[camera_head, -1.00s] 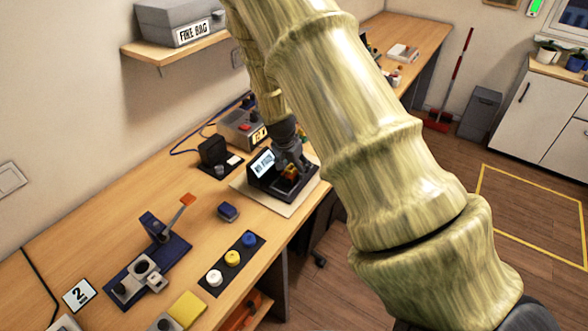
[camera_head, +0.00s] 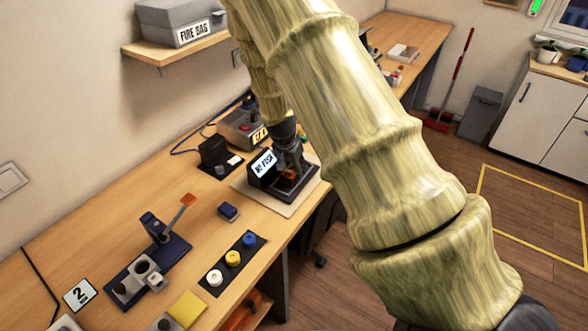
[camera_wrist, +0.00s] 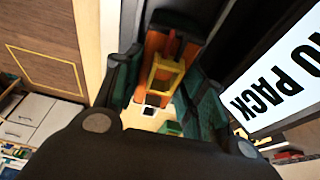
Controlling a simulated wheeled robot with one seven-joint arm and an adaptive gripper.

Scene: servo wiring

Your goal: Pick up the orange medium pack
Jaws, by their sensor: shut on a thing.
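The orange medium pack (camera_wrist: 154,52) sits between the dark fingers of my gripper (camera_wrist: 160,84) in the wrist view, with a yellow frame and a red part showing on it. My gripper is shut on it. In the head view my gripper (camera_head: 290,164) is over the black dock (camera_head: 298,188), and only a little orange of the pack (camera_head: 289,174) shows between the fingers. I cannot tell whether the pack still touches the dock. The dock's display (camera_head: 264,162) reads "NO PACK"; it also shows in the wrist view (camera_wrist: 270,80).
A grey box with a lit display (camera_head: 241,128) and a black device (camera_head: 214,152) stand behind the dock. A small blue pack (camera_head: 228,212) lies nearer. A strip with white, yellow and blue buttons (camera_head: 233,257) and a blue lever fixture (camera_head: 150,262) are farther left.

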